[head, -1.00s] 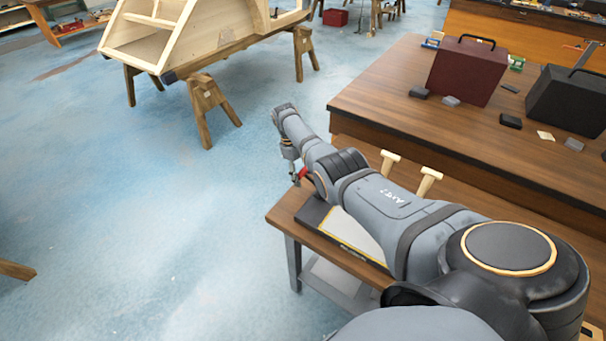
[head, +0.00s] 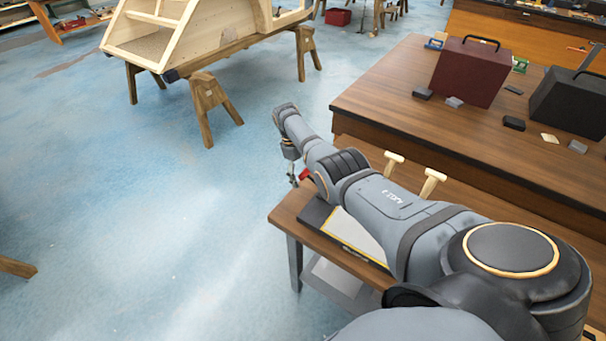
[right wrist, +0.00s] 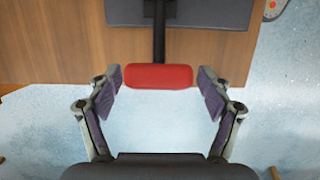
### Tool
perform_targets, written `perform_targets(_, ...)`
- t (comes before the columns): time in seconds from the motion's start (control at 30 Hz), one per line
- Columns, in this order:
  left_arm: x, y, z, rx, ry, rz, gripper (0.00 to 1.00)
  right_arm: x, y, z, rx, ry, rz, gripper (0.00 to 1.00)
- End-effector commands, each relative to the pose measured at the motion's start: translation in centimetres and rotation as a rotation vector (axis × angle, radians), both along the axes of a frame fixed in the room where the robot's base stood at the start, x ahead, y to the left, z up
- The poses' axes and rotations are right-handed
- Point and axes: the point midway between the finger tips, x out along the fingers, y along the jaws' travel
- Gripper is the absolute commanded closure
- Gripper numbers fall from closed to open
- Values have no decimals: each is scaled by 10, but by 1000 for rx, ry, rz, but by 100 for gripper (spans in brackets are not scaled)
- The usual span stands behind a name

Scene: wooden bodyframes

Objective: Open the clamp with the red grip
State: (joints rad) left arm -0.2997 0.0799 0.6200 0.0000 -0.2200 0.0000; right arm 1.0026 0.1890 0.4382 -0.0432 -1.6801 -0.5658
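The clamp's red grip (right wrist: 158,77) lies between the open fingers of my right gripper (right wrist: 158,95) in the right wrist view, with a gap on each side. A dark bar (right wrist: 159,30) runs from the grip towards a dark grey flat part (right wrist: 200,12) over the wooden table. In the head view the red grip (head: 305,174) shows small at the table's left corner, beside my right gripper (head: 293,178). My right arm hides much of the clamp there. My left gripper is not in view.
The small table (head: 283,216) carries a dark-framed board (head: 345,232) and pale wooden handles (head: 432,182). A larger bench (head: 385,95) behind holds a maroon case (head: 468,72) and a black case (head: 570,102). Blue floor (head: 150,220) lies open on the left.

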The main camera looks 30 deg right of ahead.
Motion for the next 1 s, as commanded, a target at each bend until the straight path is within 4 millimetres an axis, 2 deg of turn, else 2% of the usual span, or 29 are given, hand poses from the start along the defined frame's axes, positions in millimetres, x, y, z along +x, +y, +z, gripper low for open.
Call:
perform_targets(0.17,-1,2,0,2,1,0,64,-1,-1,1,-1,3,-1,21)
perform_targets(0.27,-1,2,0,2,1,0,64,2,0,9,-2,1,-1,21)
perform_targets(0.6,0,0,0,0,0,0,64,23,9,84,-1,-2,2,21)
perform_targets(0.7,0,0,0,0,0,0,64,27,12,101,0,1,1,21)
perform_targets(0.83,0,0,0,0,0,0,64,30,13,113,0,1,1,21)
perform_targets(1.0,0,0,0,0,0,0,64,31,13,115,-1,2,1,21)
